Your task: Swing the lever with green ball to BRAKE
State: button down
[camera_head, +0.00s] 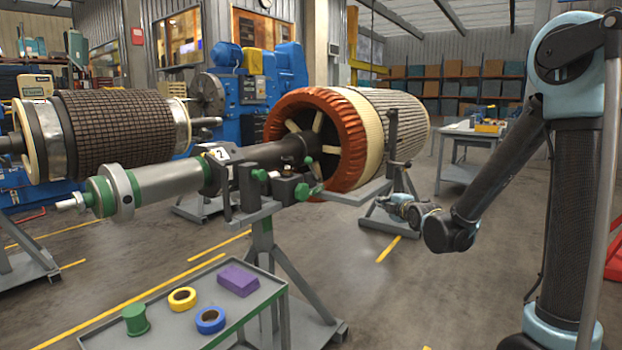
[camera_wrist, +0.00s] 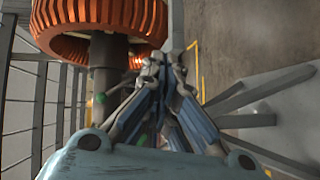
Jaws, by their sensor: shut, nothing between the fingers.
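A green ball (camera_wrist: 101,98) on a thin lever (camera_wrist: 118,85) shows in the wrist view, left of my gripper (camera_wrist: 163,60) and beside the dark shaft. My gripper is shut and empty, with its fingers pointing toward the orange winding. In the head view my gripper (camera_head: 392,205) hangs in the air right of the rotor stand, apart from it. Several green knobs, one of them here (camera_head: 259,175), sit on the stand's bearing head; I cannot tell which is the lever's ball. No BRAKE mark is readable.
The large rotor (camera_head: 345,118) with orange winding lies on stands behind the bearing head. A grey tray (camera_head: 165,326) holds tape rolls, a purple block and a green spool. A grey bracket arm (camera_head: 362,193) juts out near my gripper. Floor to the right is open.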

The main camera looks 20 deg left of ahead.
jog(key=s+a+n+y, duration=0.3)
jog(key=a+n, duration=0.1)
jog(key=a, duration=0.4)
jog(key=s+a+f+n+t+y, duration=0.1)
jog(key=s+a+n+y, duration=0.3)
jog(key=a, duration=0.5)
jog(key=shift+s+n, duration=0.25)
jog(key=shift+n, duration=0.45)
jog(key=shift+w+d+t, duration=0.15)
jog(key=shift+t, duration=0.15)
